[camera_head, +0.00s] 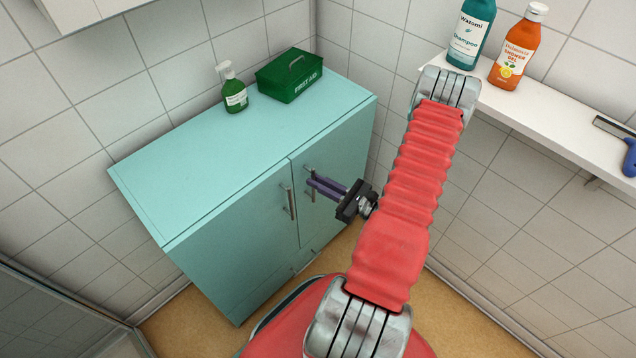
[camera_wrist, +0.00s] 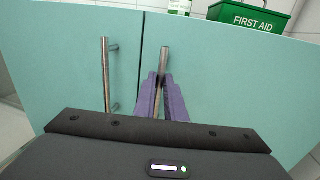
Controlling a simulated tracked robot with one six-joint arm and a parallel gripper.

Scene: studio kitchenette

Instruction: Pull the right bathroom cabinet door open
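The right door (camera_head: 337,165) of the teal bathroom cabinet is flush with the cabinet front, beside the left door (camera_head: 235,230). Its upright metal handle (camera_wrist: 165,58) stands near the seam between the doors. My gripper (camera_head: 314,185) is at this handle, with its purple fingers (camera_wrist: 162,85) close on either side of the bar. They look shut on it. The handle's top sticks up above the fingers in the wrist view, and its lower part is partly hidden between them. The left door's handle (camera_wrist: 106,75) is just left of my fingers and apart from them.
A green first aid box (camera_head: 290,76) and a green pump bottle (camera_head: 234,90) stand on the cabinet top. A white shelf (camera_head: 545,115) with a teal shampoo bottle (camera_head: 470,35) and an orange shower gel bottle (camera_head: 518,50) is at right. A tiled wall is close to the cabinet's right side.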

